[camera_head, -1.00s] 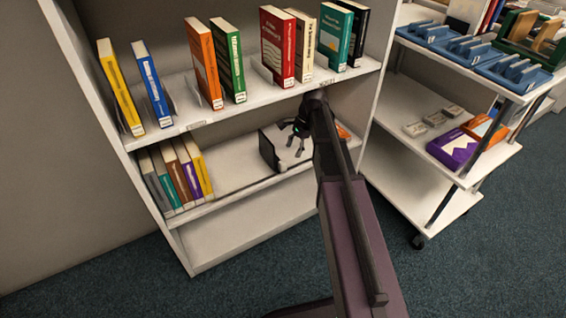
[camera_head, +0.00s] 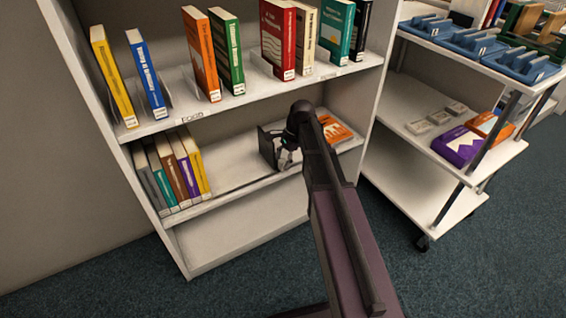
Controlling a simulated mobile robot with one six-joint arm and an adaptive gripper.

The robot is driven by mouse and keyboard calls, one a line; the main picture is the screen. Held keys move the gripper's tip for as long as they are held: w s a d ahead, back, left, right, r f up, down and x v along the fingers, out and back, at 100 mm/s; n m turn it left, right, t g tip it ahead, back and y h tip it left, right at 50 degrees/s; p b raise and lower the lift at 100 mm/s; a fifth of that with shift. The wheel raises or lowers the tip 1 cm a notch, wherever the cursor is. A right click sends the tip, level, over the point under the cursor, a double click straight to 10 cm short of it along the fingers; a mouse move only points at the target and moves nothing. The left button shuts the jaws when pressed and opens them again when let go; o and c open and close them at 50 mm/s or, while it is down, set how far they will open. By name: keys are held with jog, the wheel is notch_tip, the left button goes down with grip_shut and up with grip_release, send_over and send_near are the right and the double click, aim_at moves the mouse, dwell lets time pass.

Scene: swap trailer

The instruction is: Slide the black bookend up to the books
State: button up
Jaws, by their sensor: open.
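The black bookend (camera_head: 267,148) stands upright on the lower shelf, right of a row of books. The row of several books (camera_head: 174,169), grey, teal, brown, purple and yellow, leans slightly at the left end of that shelf. A stretch of bare shelf separates the bookend from the yellow book. My gripper (camera_head: 284,155) is open, just to the right of the bookend and close against it. Whether it touches the bookend I cannot tell. My arm hides part of the gripper and of the shelf behind.
An orange book (camera_head: 334,130) lies flat on the lower shelf right of my arm. The upper shelf (camera_head: 180,120) overhead carries several upright books. A cart (camera_head: 420,165) with blue trays, boxes and books stands to the right. The shelf between books and bookend (camera_head: 230,165) is clear.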

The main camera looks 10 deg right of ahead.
grip_shut()
jog(key=shift+a, duration=0.1)
dwell(0.3)
